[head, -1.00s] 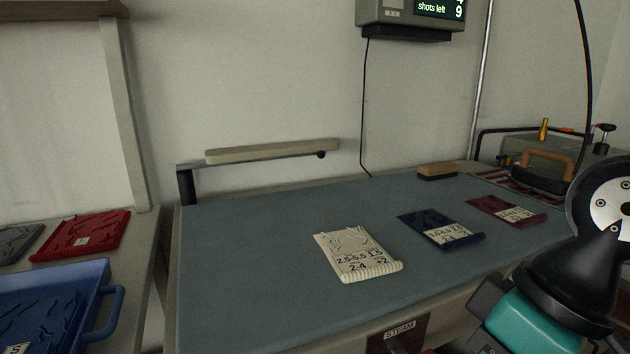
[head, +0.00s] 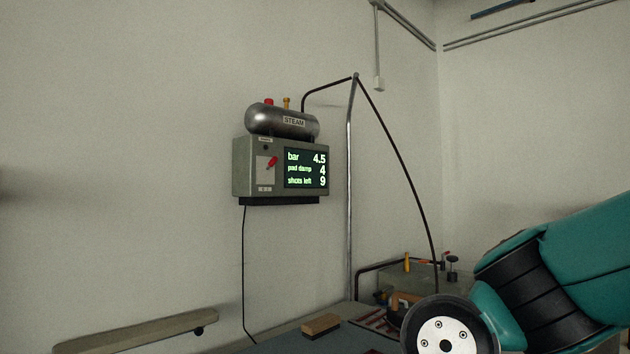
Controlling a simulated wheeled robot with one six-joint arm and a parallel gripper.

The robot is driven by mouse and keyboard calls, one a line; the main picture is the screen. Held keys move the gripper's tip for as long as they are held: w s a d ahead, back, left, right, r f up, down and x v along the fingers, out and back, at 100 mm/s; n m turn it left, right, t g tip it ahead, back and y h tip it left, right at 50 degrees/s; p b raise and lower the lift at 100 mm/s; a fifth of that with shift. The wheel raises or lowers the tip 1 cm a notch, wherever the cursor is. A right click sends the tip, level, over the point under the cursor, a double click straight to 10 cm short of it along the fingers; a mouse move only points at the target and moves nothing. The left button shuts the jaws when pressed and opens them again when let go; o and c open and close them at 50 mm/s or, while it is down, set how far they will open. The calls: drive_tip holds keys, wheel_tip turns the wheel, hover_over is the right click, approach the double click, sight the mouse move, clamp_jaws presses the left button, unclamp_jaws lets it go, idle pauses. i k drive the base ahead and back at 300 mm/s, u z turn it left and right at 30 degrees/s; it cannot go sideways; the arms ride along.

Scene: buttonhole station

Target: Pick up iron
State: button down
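The iron (head: 396,302) shows low in the head view, right of centre, at the far right end of the pressing table. Its brown handle shows in part. My own arm's dark joint with a white disc covers its right side and lower part. My gripper is not in view. Only teal and black links of my arm show at the lower right, in front of the iron.
A wooden brush-like block (head: 320,325) lies left of the iron on the table. A grey steam unit (head: 284,165) on the wall reads bar 4.5, pad damp 4, shots left 9. A metal pole (head: 349,200) carries a hanging black hose (head: 405,165). A padded arm (head: 135,332) is lower left.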

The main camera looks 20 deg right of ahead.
sight(395, 316)
drive_tip(key=z, duration=0.95)
drive_tip(key=k, duration=1.1)
drive_tip(key=z, duration=0.75)
drive_tip(key=i, duration=2.25)
drive_tip(key=u, duration=1.4)
drive_tip(key=i, duration=0.7)
drive_tip(key=u, duration=0.75)
